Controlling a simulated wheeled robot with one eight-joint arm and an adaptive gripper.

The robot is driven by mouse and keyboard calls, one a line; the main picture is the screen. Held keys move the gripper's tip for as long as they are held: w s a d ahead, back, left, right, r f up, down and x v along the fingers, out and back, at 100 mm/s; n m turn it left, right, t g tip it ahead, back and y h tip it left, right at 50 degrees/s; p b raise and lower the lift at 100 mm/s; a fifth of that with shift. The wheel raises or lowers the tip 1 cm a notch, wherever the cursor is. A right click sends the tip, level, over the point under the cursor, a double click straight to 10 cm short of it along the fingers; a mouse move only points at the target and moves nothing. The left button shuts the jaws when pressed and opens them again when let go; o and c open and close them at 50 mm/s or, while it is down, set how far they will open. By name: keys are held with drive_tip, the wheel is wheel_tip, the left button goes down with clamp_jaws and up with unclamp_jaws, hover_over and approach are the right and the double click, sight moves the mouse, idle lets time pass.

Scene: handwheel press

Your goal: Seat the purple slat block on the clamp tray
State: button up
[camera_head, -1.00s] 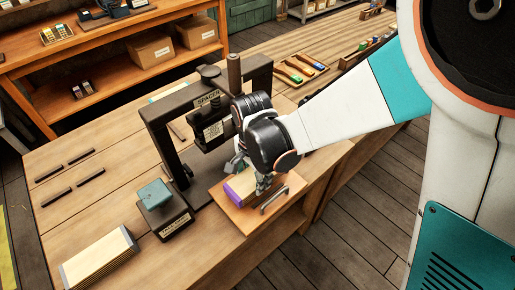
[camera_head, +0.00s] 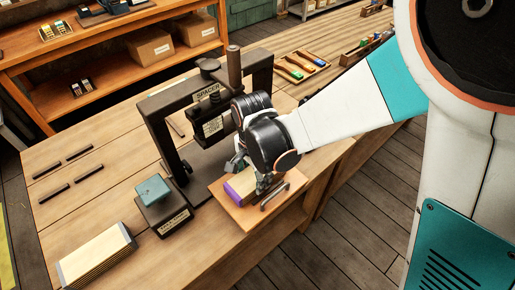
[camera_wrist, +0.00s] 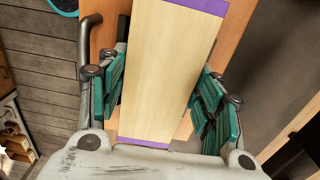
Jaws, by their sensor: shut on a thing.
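The purple slat block (camera_head: 237,190), pale wood with purple ends, is over the wooden clamp tray (camera_head: 246,220) in the head view. My gripper (camera_head: 258,182) is shut on it from above, and my wrist hides part of it. In the wrist view the block (camera_wrist: 168,75) lies lengthwise between the teal finger pads of my gripper (camera_wrist: 165,92). The tray's orange wood (camera_wrist: 105,38) shows beneath and beside it. I cannot tell whether the block touches the tray or hangs just above it.
The tray's metal handle (camera_head: 275,197) faces the bench's front edge. The dark press frame (camera_head: 165,130) stands behind my gripper. A teal-topped block on a dark base (camera_head: 154,190) and a slat stack (camera_head: 97,255) stand to the left. Dark strips (camera_head: 75,153) lie on the bench.

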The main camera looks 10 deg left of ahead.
drive_tip(key=shift+f, duration=0.25)
drive_tip(key=o, duration=1.4)
